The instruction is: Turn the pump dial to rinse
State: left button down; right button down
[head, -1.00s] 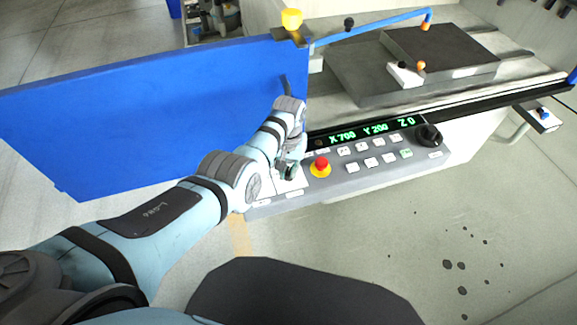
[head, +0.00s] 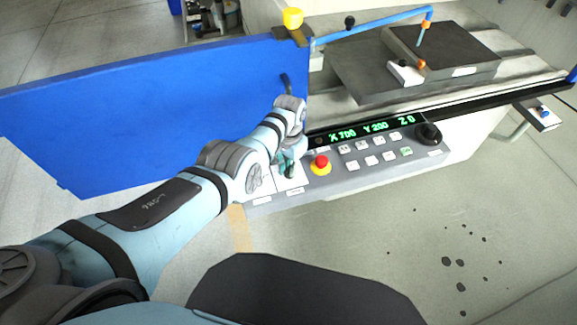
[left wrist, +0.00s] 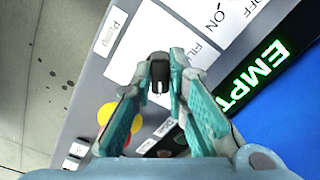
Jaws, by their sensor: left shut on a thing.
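The pump dial is a small black knob (left wrist: 160,73) on a white label plate, seen in the left wrist view. The word "Pump" stands on a tag beside this plate. "FIL" shows at the plate's edge; other position words are hidden by my fingers. My left gripper (left wrist: 162,68) is shut on the knob, with a teal finger on either side. In the head view my left gripper (head: 287,170) is at the left end of the control panel (head: 340,182), and it hides the dial there. My right gripper is not in view.
A red emergency button (head: 321,162) on a yellow base is just right of my left gripper. A blue door (head: 160,110) stands behind my left arm. A blue pipe (head: 385,22) crosses above the machine bed; a thin pale blue streak (head: 423,37) runs down from its orange end.

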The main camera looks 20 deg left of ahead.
pick_arm(q)
jog(key=c, duration=1.6)
grip_release()
jog(key=shift+w, duration=0.1)
notch_tip(320, 180, up, 12)
jog(key=shift+f, duration=0.1)
